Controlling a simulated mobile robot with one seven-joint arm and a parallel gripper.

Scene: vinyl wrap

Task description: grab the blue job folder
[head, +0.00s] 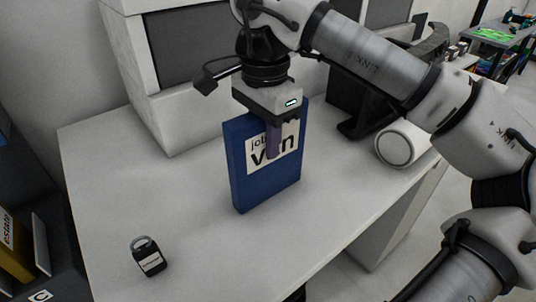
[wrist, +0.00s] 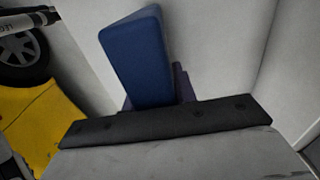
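The blue job folder (head: 243,172) stands upright on the white table, with a white label on its broad face reading "job" and "van", partly covered by a finger. My gripper (head: 274,140) points down over its top, one purple finger in front of the label. The far finger is hidden behind the folder. In the wrist view the folder (wrist: 138,62) rises between the purple fingertips of my gripper (wrist: 158,98), one on each side. Whether both fingers press on it cannot be made out. The folder's base appears to be at the table top.
A small dark labelled object with a ring top (head: 149,262) stands at the table's front left. A white cylinder (head: 396,147) lies at the right beside a black stand. A white-and-grey cabinet (head: 185,110) is behind the folder.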

